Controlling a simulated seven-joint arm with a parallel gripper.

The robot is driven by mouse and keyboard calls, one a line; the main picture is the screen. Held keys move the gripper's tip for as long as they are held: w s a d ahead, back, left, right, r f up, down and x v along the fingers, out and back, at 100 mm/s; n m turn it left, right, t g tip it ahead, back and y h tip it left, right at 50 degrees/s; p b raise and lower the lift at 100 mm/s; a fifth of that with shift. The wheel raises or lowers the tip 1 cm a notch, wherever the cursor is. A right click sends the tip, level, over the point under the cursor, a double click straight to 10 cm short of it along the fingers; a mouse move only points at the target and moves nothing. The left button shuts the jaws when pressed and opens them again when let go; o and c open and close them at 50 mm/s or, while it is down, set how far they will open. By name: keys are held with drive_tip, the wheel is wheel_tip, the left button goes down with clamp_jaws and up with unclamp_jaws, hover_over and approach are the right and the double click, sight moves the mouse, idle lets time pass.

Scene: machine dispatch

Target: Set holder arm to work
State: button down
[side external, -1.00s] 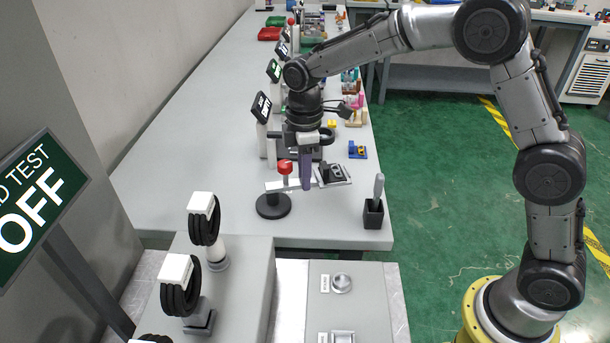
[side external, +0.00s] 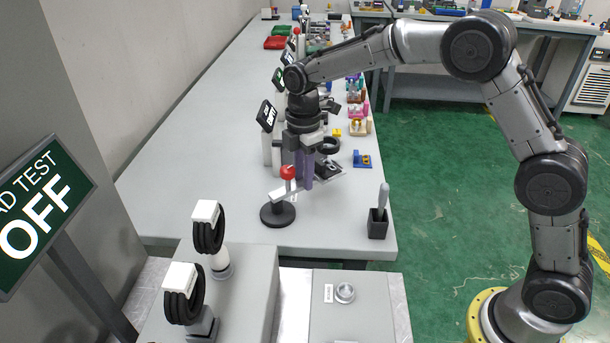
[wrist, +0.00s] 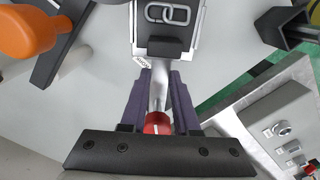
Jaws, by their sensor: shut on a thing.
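The holder arm (side external: 318,181) is a flat silver bar on a round black base (side external: 278,215), with a red knob (side external: 288,173) on a short post near the base. Its far end carries a plate with a dark insert, pointing right and toward the back. My gripper (side external: 305,184) is shut on the bar with its purple fingers. In the wrist view, my fingers (wrist: 158,88) stand on both sides of the silver bar, close to the red knob (wrist: 157,123).
A black cup with a grey-handled tool (side external: 378,222) stands near the table's right edge. A small display (side external: 268,115) stands behind my gripper. Black coils on white stands (side external: 207,228) are in front. A sign (side external: 45,215) reads "TEST OFF". The left tabletop is clear.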

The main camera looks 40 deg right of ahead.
drive_tip(key=shift+w+r, duration=0.1)
drive_tip(key=shift+w, duration=0.05)
idle(0.4)
drive_tip(key=c, duration=0.6)
unclamp_jaws()
drive_tip(key=shift+c, duration=0.2)
wheel_tip(320, 180, up, 14)
